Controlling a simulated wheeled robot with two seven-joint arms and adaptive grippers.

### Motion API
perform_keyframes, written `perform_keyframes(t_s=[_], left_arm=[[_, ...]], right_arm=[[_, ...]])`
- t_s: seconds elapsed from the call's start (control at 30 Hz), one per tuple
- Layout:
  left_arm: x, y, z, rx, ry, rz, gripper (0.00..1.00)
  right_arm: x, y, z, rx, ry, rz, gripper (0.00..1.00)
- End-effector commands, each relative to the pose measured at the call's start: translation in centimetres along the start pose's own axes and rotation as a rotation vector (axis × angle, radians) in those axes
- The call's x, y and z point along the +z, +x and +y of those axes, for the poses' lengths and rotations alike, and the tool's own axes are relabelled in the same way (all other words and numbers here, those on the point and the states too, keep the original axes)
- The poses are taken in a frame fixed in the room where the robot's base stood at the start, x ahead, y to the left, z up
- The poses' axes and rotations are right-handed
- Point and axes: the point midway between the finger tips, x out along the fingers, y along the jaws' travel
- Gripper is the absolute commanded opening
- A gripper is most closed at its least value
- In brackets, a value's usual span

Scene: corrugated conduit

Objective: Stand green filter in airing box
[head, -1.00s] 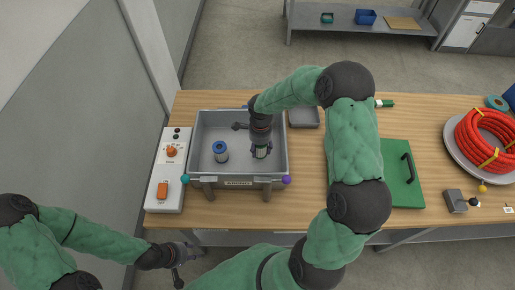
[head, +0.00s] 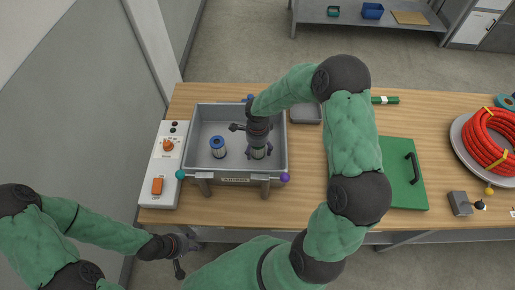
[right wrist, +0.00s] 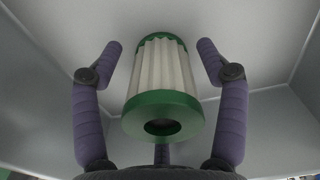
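The green filter (right wrist: 163,85) has a pleated white body between green end caps. In the right wrist view it sits between the two spread fingers of my right gripper (right wrist: 160,62), with a gap on each side. It appears to stand upright inside the grey airing box (head: 197,130). In the head view the green filter (head: 258,154) is mostly covered by the gripper in the box's right half. My left gripper (head: 184,252) is low at the left, in front of the table and away from the box; its finger opening is unclear.
A blue-capped filter (head: 217,147) stands in the box's left half. A white switch panel (head: 160,185) is left of the box. A small grey tray (head: 306,113), a green lid (head: 398,180) with a black handle and a red hose coil (head: 490,143) lie to the right.

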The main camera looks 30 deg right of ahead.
Motion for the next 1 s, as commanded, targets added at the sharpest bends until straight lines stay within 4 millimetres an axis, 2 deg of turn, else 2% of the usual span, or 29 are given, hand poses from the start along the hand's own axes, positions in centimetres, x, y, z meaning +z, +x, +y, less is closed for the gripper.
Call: perform_keyframes(t_s=[0.4,0.8,1.0], left_arm=[[0.0,-0.7,0.2,0.000,0.000,0.000,0.40],[0.1,-1.7,0.6,0.000,0.000,0.000,0.40],[0.1,-2.1,0.7,0.000,0.000,0.000,0.40]], right_arm=[[0.0,-0.6,0.0,0.000,0.000,0.000,0.75],[0.0,-8.3,-0.1,-0.004,0.000,-0.001,0.75],[0.0,-11.2,-0.1,-0.003,0.000,0.000,0.75]])
